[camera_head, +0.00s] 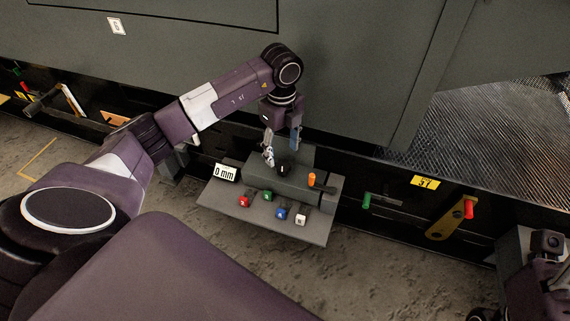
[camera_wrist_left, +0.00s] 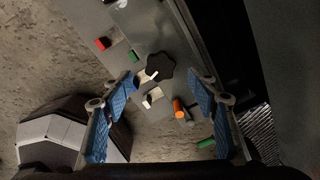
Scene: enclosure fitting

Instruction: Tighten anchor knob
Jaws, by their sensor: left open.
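The anchor knob looks to be the black lobed knob (camera_wrist_left: 160,67) with a white mark, seen from above in the left wrist view. In the head view the dark knob (camera_head: 283,170) sits on a grey block on a small shelf. My left gripper (camera_head: 281,150) is open just above the knob. In the left wrist view the blue-padded fingers (camera_wrist_left: 166,92) are spread to either side of it, apart from it. My right gripper (camera_head: 490,313) is only partly in view at the lower right corner; its jaws cannot be made out.
An orange peg (camera_head: 311,179) stands right of the knob. A large grey panel (camera_head: 350,60) rises behind.

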